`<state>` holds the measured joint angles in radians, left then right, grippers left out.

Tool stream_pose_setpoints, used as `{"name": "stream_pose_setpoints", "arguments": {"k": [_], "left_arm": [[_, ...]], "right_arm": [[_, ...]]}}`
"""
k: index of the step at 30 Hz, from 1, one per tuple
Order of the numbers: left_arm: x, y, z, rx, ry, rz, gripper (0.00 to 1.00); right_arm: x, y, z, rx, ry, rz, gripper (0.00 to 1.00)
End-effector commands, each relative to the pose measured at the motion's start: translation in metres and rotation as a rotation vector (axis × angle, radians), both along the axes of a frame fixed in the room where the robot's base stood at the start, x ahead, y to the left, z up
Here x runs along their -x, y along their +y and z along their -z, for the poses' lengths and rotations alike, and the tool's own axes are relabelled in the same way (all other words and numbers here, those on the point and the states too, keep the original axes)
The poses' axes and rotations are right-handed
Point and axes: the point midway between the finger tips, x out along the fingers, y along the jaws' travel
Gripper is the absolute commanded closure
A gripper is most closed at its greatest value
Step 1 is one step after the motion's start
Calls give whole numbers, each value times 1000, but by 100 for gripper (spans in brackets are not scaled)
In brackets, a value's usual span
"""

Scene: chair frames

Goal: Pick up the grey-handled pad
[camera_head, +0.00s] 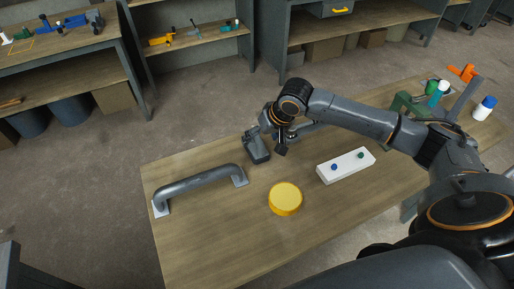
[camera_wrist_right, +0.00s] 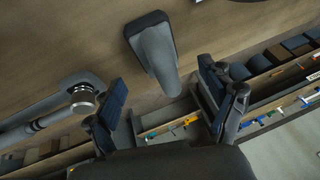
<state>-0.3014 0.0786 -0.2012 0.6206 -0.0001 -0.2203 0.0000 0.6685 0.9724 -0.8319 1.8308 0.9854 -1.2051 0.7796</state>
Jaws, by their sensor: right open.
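The grey-handled pad (camera_head: 256,150) is a dark grey block with a handle on the far edge of the wooden table in the head view. In the right wrist view the pad (camera_wrist_right: 155,48) shows ahead of my fingers, roughly between them and apart from both. My right gripper (camera_head: 279,140) is open and empty, close beside the pad on its right in the head view. The right wrist view shows both fingers of this gripper (camera_wrist_right: 162,82) spread wide. My left gripper is in neither view.
On the table (camera_head: 230,245) are a grey bar handle (camera_head: 197,182), a yellow disc (camera_head: 285,198) and a white block (camera_head: 345,165) with two pegs. Bottles (camera_head: 484,108) stand at the right end. Shelves (camera_head: 200,38) stand behind. The table's front left is clear.

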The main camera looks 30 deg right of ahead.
Motion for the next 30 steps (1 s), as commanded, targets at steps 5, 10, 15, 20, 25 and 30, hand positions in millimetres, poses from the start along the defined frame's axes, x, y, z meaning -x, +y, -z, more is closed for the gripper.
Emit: {"name": "stream_pose_setpoints", "arguments": {"k": [5,10,15,20,25,30], "left_arm": [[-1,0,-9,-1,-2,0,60],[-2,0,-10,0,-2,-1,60],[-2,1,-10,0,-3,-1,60],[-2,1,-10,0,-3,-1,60],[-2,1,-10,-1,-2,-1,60],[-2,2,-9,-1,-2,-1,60]], "right_arm": [[-14,2,20,-1,2,1,18],[-21,5,38,1,1,0,18],[-23,5,41,1,0,-1,18],[-23,5,41,1,0,-1,30],[-22,5,41,1,0,0,64],[-22,5,40,1,0,0,80]]}}
